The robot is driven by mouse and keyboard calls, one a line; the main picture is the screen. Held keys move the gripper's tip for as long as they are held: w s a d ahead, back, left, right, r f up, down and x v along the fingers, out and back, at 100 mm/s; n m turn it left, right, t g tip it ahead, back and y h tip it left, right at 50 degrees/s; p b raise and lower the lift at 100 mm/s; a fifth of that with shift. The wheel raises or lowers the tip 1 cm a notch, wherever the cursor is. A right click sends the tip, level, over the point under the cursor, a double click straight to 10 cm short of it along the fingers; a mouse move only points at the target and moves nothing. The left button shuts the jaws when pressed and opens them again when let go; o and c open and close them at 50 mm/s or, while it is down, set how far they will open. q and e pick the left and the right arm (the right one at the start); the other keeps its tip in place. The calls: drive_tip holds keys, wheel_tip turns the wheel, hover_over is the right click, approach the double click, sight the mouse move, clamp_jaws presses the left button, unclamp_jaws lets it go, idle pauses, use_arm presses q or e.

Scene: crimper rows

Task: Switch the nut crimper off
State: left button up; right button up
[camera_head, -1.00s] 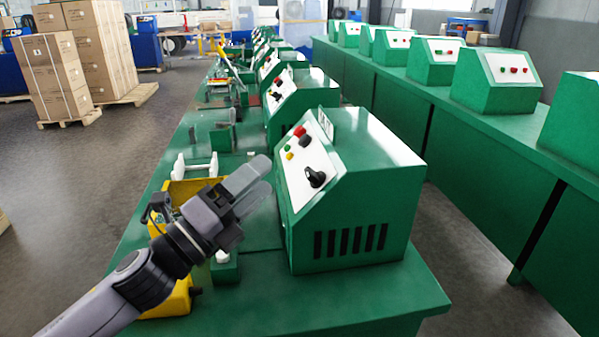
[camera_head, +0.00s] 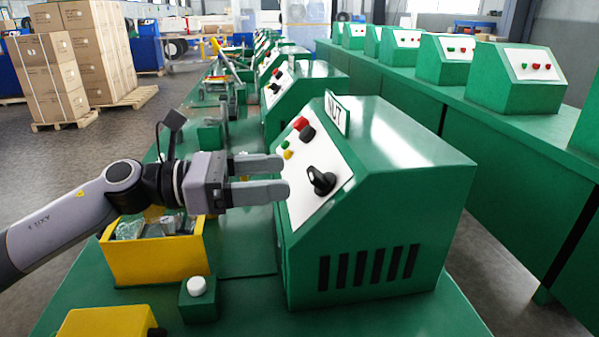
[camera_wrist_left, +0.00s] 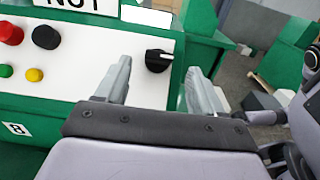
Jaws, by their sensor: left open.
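The nut crimper's green control box (camera_head: 375,200) stands on the green bench, with a "NUT" sign (camera_head: 337,113) on top. Its sloped white panel (camera_head: 309,190) carries a black rotary knob (camera_head: 321,181), a red button (camera_head: 300,123), a black button and small green and yellow ones. My left gripper (camera_head: 287,177) is open and empty, its fingertips pointing at the panel just left of the knob. In the left wrist view the knob (camera_wrist_left: 158,60) shows between the two fingers (camera_wrist_left: 160,75), beyond them; I cannot tell whether they touch it.
A yellow bin (camera_head: 155,258) with bagged parts and a small green box with a white button (camera_head: 197,286) sit left of the control box. More green machines line the bench behind, and another row (camera_head: 515,75) stands at the right across an aisle.

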sight(310, 173)
use_arm(q)
drive_tip(key=d, duration=0.3)
drive_tip(key=shift+w+d+p, duration=0.3)
drive_tip(key=shift+w+d, duration=0.05)
drive_tip(key=shift+d, duration=0.05)
drive_tip(key=shift+w+d, duration=0.1)
drive_tip(key=shift+d, duration=0.35)
drive_tip(key=shift+c, duration=0.3)
